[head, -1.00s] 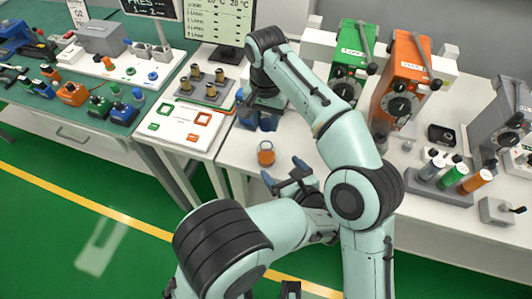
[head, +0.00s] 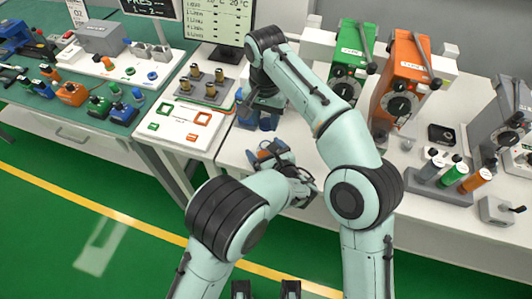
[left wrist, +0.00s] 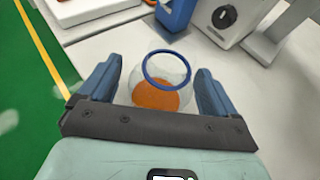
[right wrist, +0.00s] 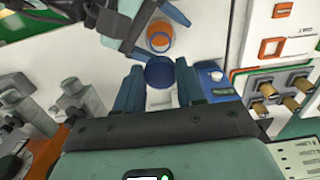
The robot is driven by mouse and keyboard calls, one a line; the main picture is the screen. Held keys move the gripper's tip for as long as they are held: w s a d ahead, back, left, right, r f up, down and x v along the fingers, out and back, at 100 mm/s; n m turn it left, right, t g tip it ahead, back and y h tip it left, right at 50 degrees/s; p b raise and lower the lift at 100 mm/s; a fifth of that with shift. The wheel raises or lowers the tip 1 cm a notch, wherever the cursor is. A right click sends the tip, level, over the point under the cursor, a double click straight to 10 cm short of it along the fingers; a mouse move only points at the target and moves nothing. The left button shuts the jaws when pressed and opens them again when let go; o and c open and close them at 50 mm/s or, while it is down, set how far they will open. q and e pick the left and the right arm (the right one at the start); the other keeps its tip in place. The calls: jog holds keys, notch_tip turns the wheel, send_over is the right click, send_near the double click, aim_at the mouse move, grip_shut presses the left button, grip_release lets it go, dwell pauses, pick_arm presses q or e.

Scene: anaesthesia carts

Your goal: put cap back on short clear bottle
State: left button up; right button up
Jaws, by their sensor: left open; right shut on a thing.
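The short clear bottle (left wrist: 175,68) stands upright and uncapped on the white table, with a blue ring at its mouth and orange contents. My left gripper (left wrist: 155,80) is open with one finger on each side of it; gaps show beside the glass. The bottle (right wrist: 160,36) also shows in the right wrist view. In the head view my left gripper (head: 268,150) mostly hides it. My right gripper (right wrist: 160,76) is shut on a round blue cap (right wrist: 160,72), held apart from the bottle. In the head view my right gripper (head: 258,112) is just behind the bottle.
A blue device (right wrist: 212,80) stands close beside the right gripper. A white panel (head: 180,126) with coloured squares lies to the left. Green (head: 351,60) and orange (head: 399,82) dial units stand at the back right. The table right of the bottle is partly covered by my right arm.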

pick_arm(q)
jog(key=shift+c, duration=0.3)
jog(key=c, duration=1.5)
pick_arm(e)
jog(key=shift+f, duration=2.5)
jog(key=shift+f, duration=0.9)
jog(key=shift+f, duration=0.5)
